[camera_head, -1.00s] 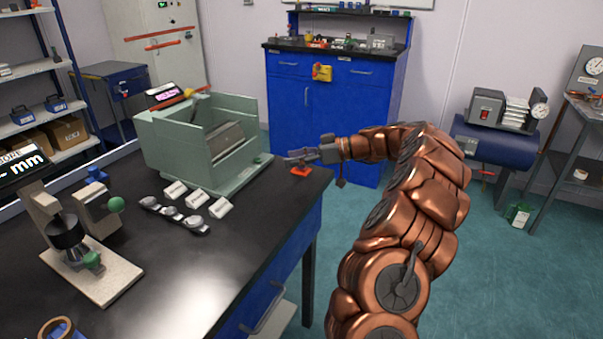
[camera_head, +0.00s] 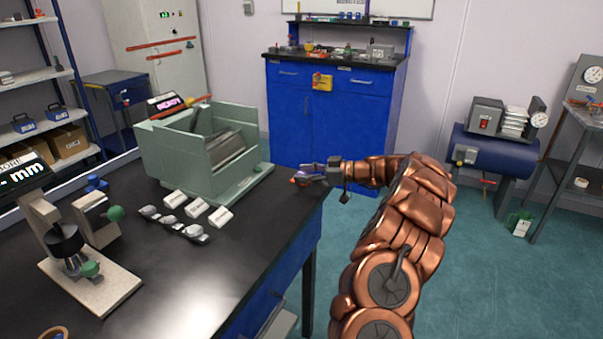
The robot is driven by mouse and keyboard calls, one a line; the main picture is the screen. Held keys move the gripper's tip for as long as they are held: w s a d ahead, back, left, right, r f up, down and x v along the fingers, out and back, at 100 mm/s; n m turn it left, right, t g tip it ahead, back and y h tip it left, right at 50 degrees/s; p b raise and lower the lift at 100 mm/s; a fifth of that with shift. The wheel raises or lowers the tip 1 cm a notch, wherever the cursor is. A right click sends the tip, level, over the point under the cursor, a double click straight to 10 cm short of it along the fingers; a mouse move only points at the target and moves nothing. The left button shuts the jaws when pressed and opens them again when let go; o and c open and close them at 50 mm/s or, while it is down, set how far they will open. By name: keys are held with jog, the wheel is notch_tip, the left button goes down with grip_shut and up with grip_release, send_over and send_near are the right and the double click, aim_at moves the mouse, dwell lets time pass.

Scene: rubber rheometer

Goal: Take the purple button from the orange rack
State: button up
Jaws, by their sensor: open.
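The small orange rack (camera_head: 297,180) sits on the black bench top near its far right corner, mostly covered by my gripper. My gripper (camera_head: 305,174) is at the rack, low over the bench, with its fingers pointing left. Its jaws are open. A small purplish patch shows among the fingers, but it is too small to tell whether this is the purple button. I cannot tell whether the fingers touch anything.
The green-grey rheometer housing (camera_head: 165,150) stands just left of the rack. White labelled blocks (camera_head: 196,207) and grey metal pieces (camera_head: 172,225) lie in front of it. A gauge stand (camera_head: 88,270) is at the left. A blue cabinet (camera_head: 330,125) stands behind.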

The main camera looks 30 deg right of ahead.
jog(key=shift+w+a+f, duration=0.1)
jog(key=shift+w+a, duration=0.3)
jog(key=shift+w, duration=0.05)
jog(key=shift+c, duration=0.3)
jog(key=c, duration=0.9)
